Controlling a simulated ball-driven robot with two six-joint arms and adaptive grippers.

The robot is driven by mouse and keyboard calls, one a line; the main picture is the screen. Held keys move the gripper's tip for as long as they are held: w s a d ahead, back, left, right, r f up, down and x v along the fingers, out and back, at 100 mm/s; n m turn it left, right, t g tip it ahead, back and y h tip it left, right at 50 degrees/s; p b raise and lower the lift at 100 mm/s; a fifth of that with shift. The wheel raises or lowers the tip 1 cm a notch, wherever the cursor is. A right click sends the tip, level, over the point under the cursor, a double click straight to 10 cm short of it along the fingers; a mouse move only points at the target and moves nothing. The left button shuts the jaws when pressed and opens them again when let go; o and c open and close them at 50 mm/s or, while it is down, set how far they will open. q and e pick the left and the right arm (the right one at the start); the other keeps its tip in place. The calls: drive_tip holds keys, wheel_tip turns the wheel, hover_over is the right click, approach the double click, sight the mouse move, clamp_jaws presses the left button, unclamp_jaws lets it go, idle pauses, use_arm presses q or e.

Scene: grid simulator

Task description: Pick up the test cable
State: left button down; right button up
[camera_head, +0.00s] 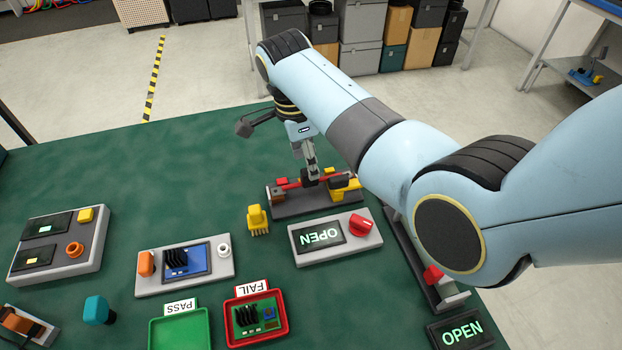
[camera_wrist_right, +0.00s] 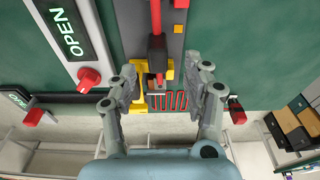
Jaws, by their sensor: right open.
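A red bar-like lead with a dark block on it, apparently the test cable (camera_head: 289,185), lies along a grey fixture (camera_head: 290,208) with yellow parts. In the right wrist view the lead (camera_wrist_right: 155,18) runs down to the dark block (camera_wrist_right: 157,55), beside a yellow bracket (camera_wrist_right: 142,108). My right gripper (camera_head: 308,174) points down over the fixture, its tips close to the dark block. In the wrist view its fingers (camera_wrist_right: 163,88) are apart on either side of the block's lower end. Whether they touch it cannot be told. My left gripper is not in view.
A box with an OPEN display (camera_head: 319,236) and red knob (camera_head: 362,225) stands in front of the fixture. A yellow connector (camera_head: 257,220) lies to its left. Green PASS (camera_head: 180,332) and red FAIL (camera_head: 257,329) trays sit at the front. The back left of the table is clear.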

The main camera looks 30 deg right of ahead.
sight(306, 182)
drive_tip(key=f, duration=0.4)
drive_tip(key=shift+s+d, duration=0.25)
drive_tip(key=shift+d, duration=0.15)
drive_tip(key=shift+f, duration=0.25)
drive_tip(key=shift+c, duration=1.5)
drive_tip(key=c, duration=0.5)
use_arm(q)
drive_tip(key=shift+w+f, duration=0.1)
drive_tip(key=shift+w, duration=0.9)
use_arm(e)
clamp_jaws()
